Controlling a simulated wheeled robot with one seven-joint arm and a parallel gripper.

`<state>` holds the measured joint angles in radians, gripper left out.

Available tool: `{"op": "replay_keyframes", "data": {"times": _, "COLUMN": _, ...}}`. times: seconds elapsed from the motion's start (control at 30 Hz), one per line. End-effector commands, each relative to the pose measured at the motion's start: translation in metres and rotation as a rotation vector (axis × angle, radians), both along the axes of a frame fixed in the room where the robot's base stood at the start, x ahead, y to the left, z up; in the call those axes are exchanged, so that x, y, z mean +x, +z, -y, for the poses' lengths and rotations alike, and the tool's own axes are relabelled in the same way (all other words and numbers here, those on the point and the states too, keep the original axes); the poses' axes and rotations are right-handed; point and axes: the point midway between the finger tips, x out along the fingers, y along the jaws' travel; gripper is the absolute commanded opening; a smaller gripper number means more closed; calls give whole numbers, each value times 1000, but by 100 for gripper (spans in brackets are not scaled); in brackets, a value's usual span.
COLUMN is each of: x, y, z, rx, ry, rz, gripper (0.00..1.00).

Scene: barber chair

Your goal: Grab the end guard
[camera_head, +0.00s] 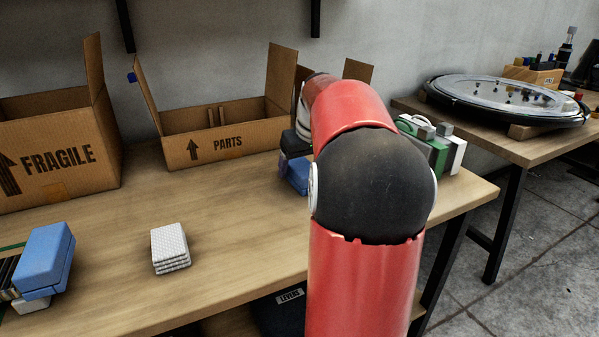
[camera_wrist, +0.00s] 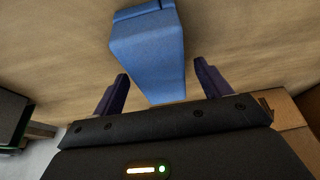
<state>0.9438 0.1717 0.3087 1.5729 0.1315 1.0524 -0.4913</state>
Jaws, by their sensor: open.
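A blue block, which looks like the end guard (camera_wrist: 150,55), lies on the wooden tabletop in the wrist view. My gripper (camera_wrist: 161,72) is open, with one dark finger on each side of the block's near part. Gaps show between the fingers and the block, so I see no grip on it. In the head view a blue piece of it (camera_head: 298,177) shows just left of my red arm, below my dark gripper (camera_head: 285,164). My arm hides the rest.
A similar blue block (camera_head: 45,258) sits at the table's left front, near a white stack (camera_head: 170,248). The PARTS box (camera_head: 260,137) and FRAGILE box (camera_head: 60,150) stand behind. Green and white items (camera_head: 440,152) are right of my arm.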

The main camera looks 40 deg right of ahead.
Motion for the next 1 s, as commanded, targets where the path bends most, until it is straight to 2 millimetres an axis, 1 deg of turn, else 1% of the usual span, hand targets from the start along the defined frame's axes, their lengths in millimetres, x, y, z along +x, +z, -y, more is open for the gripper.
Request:
{"op": "replay_keyframes", "data": {"times": 0.1, "x": 2, "y": -4, "z": 0, "rx": -1, "ry": 0, "rz": 0, "gripper": 76}}
{"op": "replay_keyframes", "data": {"times": 1.0, "x": 2, "y": -9, "z": 0, "rx": 0, "ry": 0, "rz": 0, "gripper": 76}}
